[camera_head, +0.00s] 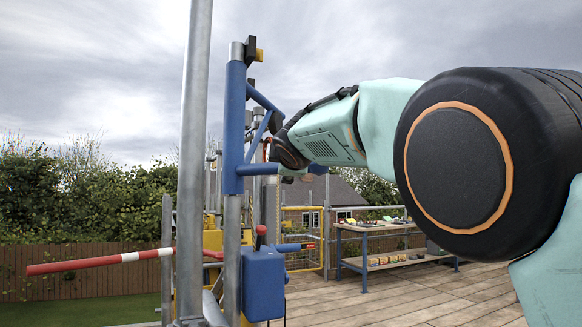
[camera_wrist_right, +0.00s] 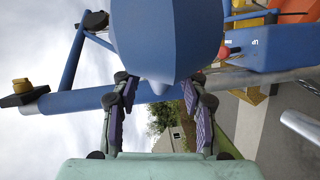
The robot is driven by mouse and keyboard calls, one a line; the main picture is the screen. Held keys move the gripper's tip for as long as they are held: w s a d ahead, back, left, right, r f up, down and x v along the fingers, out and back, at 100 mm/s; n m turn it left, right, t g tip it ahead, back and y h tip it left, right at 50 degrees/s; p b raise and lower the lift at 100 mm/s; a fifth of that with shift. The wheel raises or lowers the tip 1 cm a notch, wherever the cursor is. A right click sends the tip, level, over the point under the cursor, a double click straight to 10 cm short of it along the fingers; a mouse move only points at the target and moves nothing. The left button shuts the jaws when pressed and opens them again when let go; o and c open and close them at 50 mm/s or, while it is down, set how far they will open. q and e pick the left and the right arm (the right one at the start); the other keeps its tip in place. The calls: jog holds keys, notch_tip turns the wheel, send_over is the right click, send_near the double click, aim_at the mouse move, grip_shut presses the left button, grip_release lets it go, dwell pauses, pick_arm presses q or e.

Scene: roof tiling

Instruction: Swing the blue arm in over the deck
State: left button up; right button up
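The blue arm (camera_head: 259,169) stands out to the right from a blue upright post on a grey pole, with a slanted brace above it. In the wrist view the blue arm (camera_wrist_right: 168,35) fills the top centre, close to the camera. My right gripper (camera_wrist_right: 158,80) has its two purple-padded fingers spread, one at each side of the blue arm's lower end. I cannot tell whether the pads touch it. In the head view my right arm reaches in from the right and its gripper is mostly hidden around the blue arm. My left gripper is not in view.
A red-and-white bar (camera_head: 100,262) sticks out left at the pole. A blue box (camera_head: 262,285) hangs low beside the post. A grey pole (camera_head: 194,150) stands close in front. A workbench (camera_head: 385,228) with several items stands on the wooden deck (camera_head: 420,295), with bare boards before it.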

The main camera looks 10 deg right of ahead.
jog(key=shift+o, duration=0.4)
jog(key=shift+w+d+f, duration=0.3)
jog(key=shift+w+d, duration=0.1)
jog(key=shift+d, duration=0.1)
jog(key=shift+s+a+r, duration=0.1)
jog(key=shift+s, duration=0.1)
jog(key=s, duration=0.7)
jog(key=shift+a+r, duration=0.25)
jog(key=shift+r, duration=0.05)
jog(key=shift+s, duration=0.1)
